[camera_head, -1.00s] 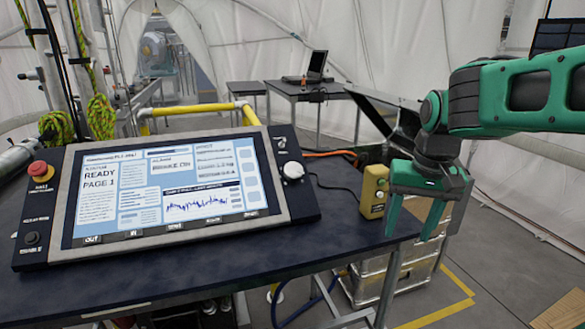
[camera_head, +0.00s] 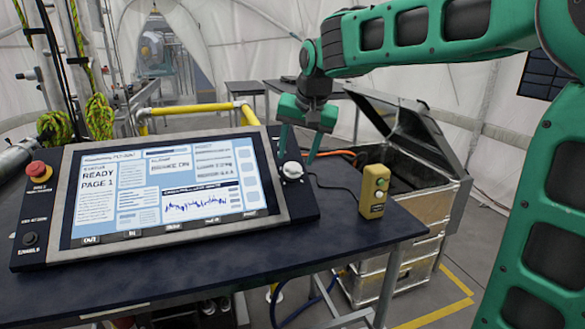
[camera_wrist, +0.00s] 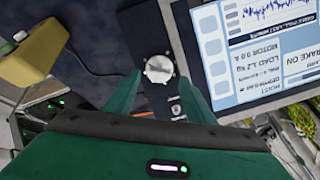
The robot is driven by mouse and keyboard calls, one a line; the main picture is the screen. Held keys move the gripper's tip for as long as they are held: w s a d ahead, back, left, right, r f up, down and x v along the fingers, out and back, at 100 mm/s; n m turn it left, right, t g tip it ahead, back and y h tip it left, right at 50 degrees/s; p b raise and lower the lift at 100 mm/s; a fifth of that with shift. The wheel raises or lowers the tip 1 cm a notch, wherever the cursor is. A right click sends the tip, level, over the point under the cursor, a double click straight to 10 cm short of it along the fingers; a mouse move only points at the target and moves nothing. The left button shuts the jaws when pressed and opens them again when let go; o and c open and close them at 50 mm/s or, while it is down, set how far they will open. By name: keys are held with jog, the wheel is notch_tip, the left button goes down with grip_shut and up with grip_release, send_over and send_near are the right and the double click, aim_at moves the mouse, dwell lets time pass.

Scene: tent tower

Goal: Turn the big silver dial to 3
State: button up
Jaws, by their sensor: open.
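The big silver dial (camera_head: 292,171) sits on the dark right-hand panel of the control console (camera_head: 300,205), beside the screen. In the wrist view the dial (camera_wrist: 158,69) lies between and just beyond my two fingertips, with a bright grip bar across its face. Its number markings are too small to read. My gripper (camera_head: 297,158) is open above the dial, fingers pointing down, one on each side. In the wrist view my gripper (camera_wrist: 163,82) holds nothing. I cannot tell whether a finger touches the dial.
A yellow button box (camera_head: 373,191) stands on the table (camera_head: 230,270) right of the console, with a dark cable. A red stop button (camera_head: 38,170) is at the console's left. An open metal case (camera_head: 400,250) stands behind right. Yellow rails (camera_head: 190,108) are behind.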

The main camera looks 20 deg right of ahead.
aim_at(293, 168)
jog(key=shift+x, duration=2.8)
jog(key=shift+s, duration=0.1)
jog(key=c, duration=0.8)
